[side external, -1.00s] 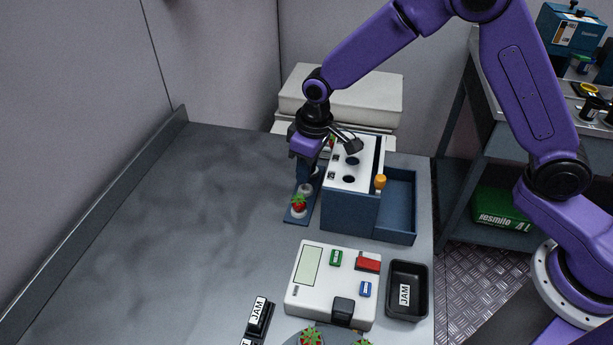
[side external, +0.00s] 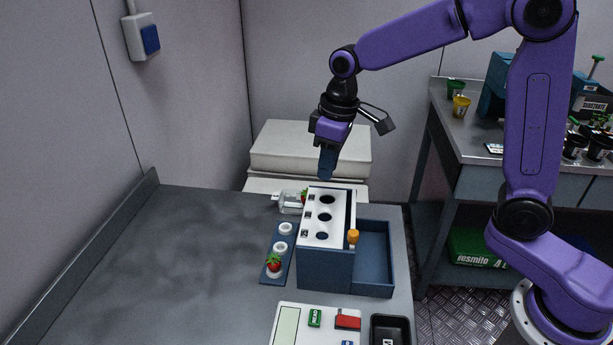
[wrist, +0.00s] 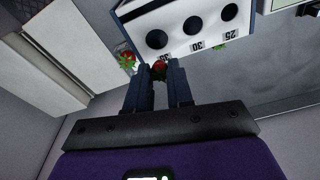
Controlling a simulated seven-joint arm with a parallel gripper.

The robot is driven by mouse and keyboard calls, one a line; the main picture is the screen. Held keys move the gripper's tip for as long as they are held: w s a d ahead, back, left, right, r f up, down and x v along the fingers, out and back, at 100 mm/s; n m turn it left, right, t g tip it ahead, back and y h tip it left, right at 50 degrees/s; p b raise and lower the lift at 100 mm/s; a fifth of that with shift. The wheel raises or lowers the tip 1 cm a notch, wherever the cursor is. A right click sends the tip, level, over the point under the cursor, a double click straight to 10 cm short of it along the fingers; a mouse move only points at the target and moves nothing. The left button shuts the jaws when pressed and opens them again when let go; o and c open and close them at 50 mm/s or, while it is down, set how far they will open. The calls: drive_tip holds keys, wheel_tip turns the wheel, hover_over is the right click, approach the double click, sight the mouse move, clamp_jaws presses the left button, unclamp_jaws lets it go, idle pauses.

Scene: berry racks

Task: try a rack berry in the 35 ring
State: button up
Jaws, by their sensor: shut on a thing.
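My gripper (wrist: 160,78) is shut on a red berry (wrist: 159,68), which shows between the fingertips in the wrist view. In the side view my gripper (side external: 326,170) hangs above the back end of the ring block's white top (side external: 312,225). That top has three round holes. In the wrist view the labels 25 and 30 are readable; the hole nearest the held berry (wrist: 156,39) has its label partly covered. The blue berry rack (side external: 268,279) stands left of the block, with one berry (side external: 274,261) in its front cup and two cups empty.
A clear container (side external: 290,203) with a berry lies behind the rack. A blue open bin (side external: 375,258) and an orange knob (side external: 353,237) are at the block's right. A white device (side external: 290,325) and black tray (side external: 391,330) stand in front. The table's left is clear.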

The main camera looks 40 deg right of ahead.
drive_tip(key=shift+s+d+f, duration=0.1)
drive_tip(key=shift+d+f, duration=0.05)
drive_tip(key=shift+d, duration=0.05)
drive_tip(key=shift+f, duration=2.9)
drive_tip(key=o, duration=0.7)
drive_tip(key=shift+f, duration=0.1)
drive_tip(key=shift+d, duration=0.1)
drive_tip(key=shift+d, duration=0.1)
drive_tip(key=shift+a+r, duration=0.15)
drive_tip(key=shift+r, duration=1.65)
drive_tip(key=shift+a+r, duration=0.1)
drive_tip(key=shift+r, duration=1.7)
